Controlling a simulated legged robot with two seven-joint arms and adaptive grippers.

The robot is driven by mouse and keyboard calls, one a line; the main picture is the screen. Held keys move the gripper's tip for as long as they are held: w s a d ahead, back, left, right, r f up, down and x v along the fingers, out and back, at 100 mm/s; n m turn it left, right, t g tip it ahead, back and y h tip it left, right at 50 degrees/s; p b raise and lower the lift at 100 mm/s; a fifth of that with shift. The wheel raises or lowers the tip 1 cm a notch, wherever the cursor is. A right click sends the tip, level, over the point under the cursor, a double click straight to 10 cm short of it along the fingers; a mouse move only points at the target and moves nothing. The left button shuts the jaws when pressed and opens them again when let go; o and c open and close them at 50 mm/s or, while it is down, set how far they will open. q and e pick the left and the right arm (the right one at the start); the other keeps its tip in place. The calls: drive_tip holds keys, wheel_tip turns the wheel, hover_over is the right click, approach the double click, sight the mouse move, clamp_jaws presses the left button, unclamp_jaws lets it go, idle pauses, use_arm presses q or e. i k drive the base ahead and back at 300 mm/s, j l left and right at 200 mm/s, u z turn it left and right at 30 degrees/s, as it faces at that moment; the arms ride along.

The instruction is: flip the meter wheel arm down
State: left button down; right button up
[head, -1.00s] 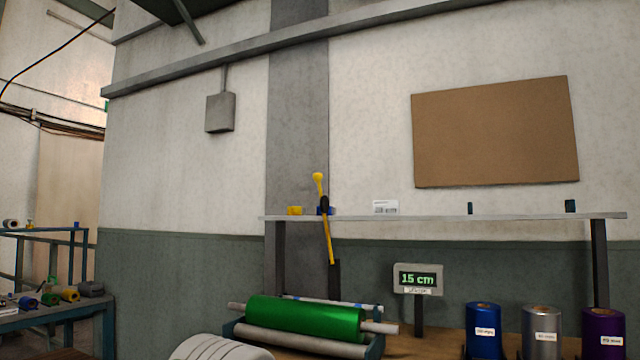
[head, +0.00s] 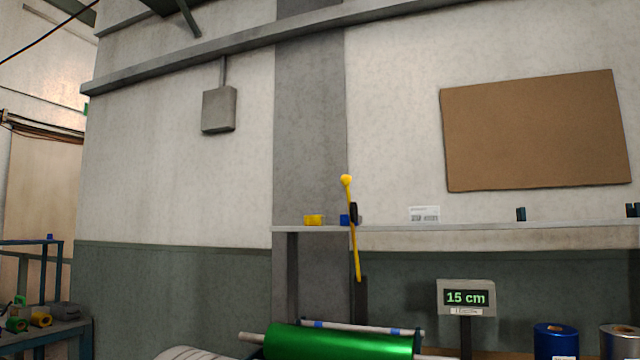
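The yellow arm (head: 356,252), which looks like the meter wheel arm, stands nearly upright at the shelf, leaning slightly. It has a round yellow knob (head: 346,180) at its top and a black part (head: 353,213) at its middle. Its lower end hangs below the shelf edge, above the green foil roll (head: 338,341). A small display (head: 467,297) on a post to the right reads 15 cm. Neither of my grippers is in view.
A blue foil roll (head: 555,342) and a silver one (head: 618,342) stand at lower right. A side table (head: 60,335) is at far left.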

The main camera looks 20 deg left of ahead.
sight(345, 179)
drive_tip(key=i+j, duration=0.15)
drive_tip(key=j, duration=0.35)
drive_tip(key=i+j, duration=0.2)
drive_tip(key=j, duration=0.3)
drive_tip(key=i+j, duration=0.15)
drive_tip(key=j, duration=0.35)
drive_tip(key=i+j, duration=0.2)
drive_tip(key=j, duration=0.35)
drive_tip(key=i+j, duration=0.15)
drive_tip(key=j, duration=0.35)
drive_tip(key=i+j, duration=0.2)
drive_tip(key=j, duration=0.3)
drive_tip(key=i+j, duration=0.15)
drive_tip(key=j, duration=0.35)
drive_tip(key=i+j, duration=0.2)
drive_tip(key=j, duration=0.3)
drive_tip(key=z, duration=1.75)
